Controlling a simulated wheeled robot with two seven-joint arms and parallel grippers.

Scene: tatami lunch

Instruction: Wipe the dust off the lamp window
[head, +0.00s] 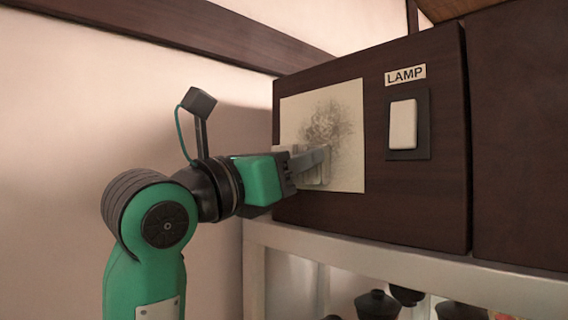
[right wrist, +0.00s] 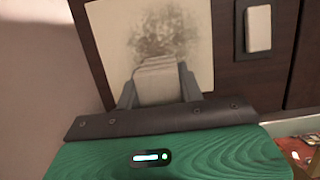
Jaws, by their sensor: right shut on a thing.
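The lamp window (head: 347,177) is a cream panel set in the dark wooden cabinet front. A grey patch of dust (head: 328,122) covers its upper middle. It also shows in the right wrist view as a dark smudge (right wrist: 163,35). My right gripper (head: 316,166) is at the lower part of the window, shut on a pale, layered cloth or pad (right wrist: 158,80). The pad is just below the dust patch and seems to be at the panel; exact contact is hard to tell. My left gripper is not in view.
A white switch (head: 403,124) under a LAMP label (head: 405,75) is right of the window. Below the cabinet (head: 430,215) runs a pale shelf frame (head: 400,265) with dark pots (head: 377,305). A plain wall is at left.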

